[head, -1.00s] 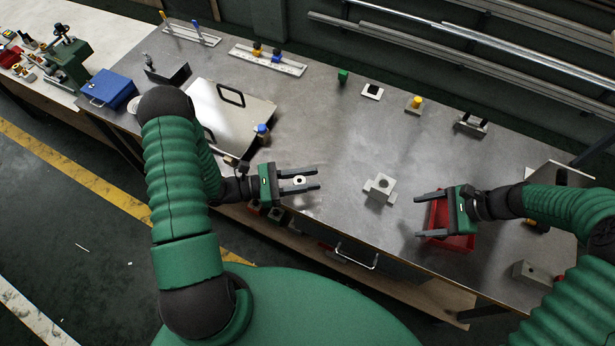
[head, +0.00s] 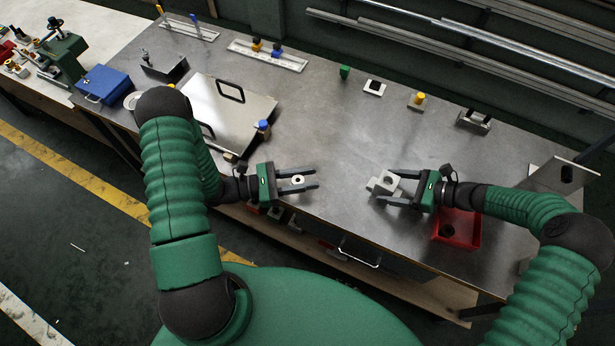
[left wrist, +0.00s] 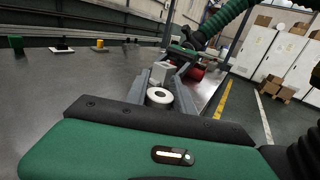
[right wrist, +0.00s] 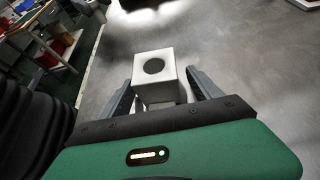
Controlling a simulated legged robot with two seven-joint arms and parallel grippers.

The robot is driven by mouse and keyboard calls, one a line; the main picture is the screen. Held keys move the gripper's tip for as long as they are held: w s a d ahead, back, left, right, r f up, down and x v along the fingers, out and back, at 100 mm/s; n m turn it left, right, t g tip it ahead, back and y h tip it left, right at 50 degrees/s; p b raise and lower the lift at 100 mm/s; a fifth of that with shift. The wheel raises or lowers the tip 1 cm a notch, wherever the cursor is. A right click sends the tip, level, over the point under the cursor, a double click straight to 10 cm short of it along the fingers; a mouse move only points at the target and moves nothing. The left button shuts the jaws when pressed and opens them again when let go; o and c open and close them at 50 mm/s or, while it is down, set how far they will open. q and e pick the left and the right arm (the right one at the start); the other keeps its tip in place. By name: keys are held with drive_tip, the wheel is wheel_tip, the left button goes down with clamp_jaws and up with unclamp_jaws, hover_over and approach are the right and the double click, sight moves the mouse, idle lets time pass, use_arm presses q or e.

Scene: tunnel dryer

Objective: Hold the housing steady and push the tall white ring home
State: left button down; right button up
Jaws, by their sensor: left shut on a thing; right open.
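The tall white ring (head: 297,180) is clamped between the fingers of my left gripper (head: 313,179), held left of the housing. The ring's dark bore also shows in the left wrist view (left wrist: 160,96). The housing (head: 383,183) is a pale grey block on a wider base, on the metal table. In the right wrist view the housing (right wrist: 155,78) shows a round dark hole in its top. My right gripper (head: 388,186) is open, its fingers reaching in on either side of the housing. Whether they touch it I cannot tell. The ring and housing are apart.
A red bin (head: 470,232) with a dark piece inside stands beneath my right arm at the table's front. A silver panel with a handle (head: 225,118) lies left of centre. Small fixtures, including a yellow-topped one (head: 418,99), line the back. The table between my grippers is clear.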

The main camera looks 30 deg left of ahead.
use_arm(q)
drive_tip(key=shift+a+f, duration=0.2)
use_arm(e)
drive_tip(key=shift+a+f, duration=0.2)
drive_tip(key=shift+a, duration=0.35)
use_arm(q)
drive_tip(key=shift+d+r, duration=0.1)
drive_tip(key=shift+d, duration=0.15)
use_arm(e)
drive_tip(key=shift+d, duration=0.25)
drive_tip(key=shift+c, duration=1.8)
drive_tip(key=c, duration=0.5)
use_arm(q)
drive_tip(key=shift+a, duration=0.15)
use_arm(e)
drive_tip(key=o, duration=0.9)
drive_tip(key=shift+a, duration=0.15)
drive_tip(key=shift+c, duration=0.2)
drive_tip(key=shift+c, duration=0.4)
drive_tip(key=c, duration=1.2)
